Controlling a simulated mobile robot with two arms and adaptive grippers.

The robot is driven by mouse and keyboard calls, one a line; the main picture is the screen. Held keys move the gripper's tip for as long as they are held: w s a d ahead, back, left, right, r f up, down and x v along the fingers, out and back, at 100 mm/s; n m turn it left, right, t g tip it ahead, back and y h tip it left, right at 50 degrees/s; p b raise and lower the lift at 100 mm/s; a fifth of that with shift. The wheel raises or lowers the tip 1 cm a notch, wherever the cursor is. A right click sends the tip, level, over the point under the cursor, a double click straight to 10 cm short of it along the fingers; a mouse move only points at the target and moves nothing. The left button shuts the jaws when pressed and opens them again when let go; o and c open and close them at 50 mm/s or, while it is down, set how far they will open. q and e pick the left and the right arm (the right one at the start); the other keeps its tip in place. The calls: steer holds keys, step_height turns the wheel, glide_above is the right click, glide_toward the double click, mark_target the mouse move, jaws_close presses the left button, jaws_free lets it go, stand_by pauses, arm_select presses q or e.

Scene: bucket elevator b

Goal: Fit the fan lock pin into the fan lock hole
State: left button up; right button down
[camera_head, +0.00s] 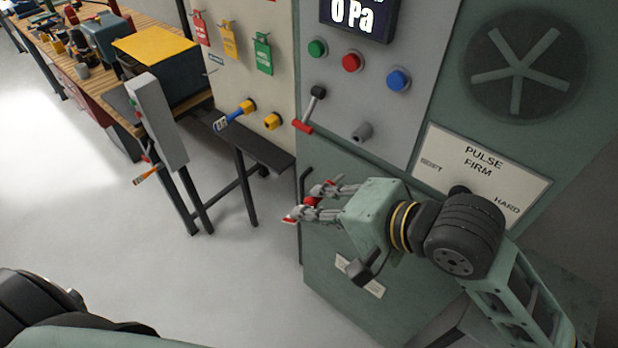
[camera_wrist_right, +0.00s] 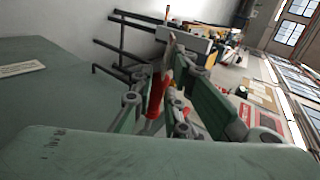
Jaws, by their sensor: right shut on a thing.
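My right gripper (camera_head: 307,204) is shut on a small red piece (camera_head: 312,201), which I take to be the fan lock pin. It is held in front of the green cabinet, below the control panel. In the right wrist view the red piece (camera_wrist_right: 155,96) is a cylinder between the fingers, with a paler end; the fingers hide part of it. The round dark fan (camera_head: 525,66) is at the upper right. My left gripper is out of view.
A dial plate (camera_head: 478,165) is right of the lever. A black bench (camera_head: 242,138) stands at left. The floor (camera_head: 200,265) is clear.

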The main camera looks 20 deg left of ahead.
steer(key=a+r, duration=0.1)
steer(key=r, duration=0.2)
steer(key=shift+s+a+y, duration=0.1)
steer(key=shift+a+y, duration=0.2)
steer(key=shift+a, duration=0.05)
steer(key=shift+a+r, duration=0.1)
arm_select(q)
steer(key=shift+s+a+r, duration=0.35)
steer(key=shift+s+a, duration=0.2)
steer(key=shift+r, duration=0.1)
arm_select(e)
steer(key=shift+n+p, duration=0.3)
steer(key=shift+p, duration=0.2)
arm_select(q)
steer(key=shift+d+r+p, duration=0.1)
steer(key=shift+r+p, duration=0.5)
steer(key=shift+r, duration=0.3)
arm_select(e)
steer(key=shift+w+d, duration=0.35)
steer(key=shift+w, duration=0.55)
steer(key=shift+w+d, duration=0.4)
steer(key=shift+w, duration=0.45)
steer(key=shift+w+d, duration=0.35)
steer(key=shift+w, duration=0.55)
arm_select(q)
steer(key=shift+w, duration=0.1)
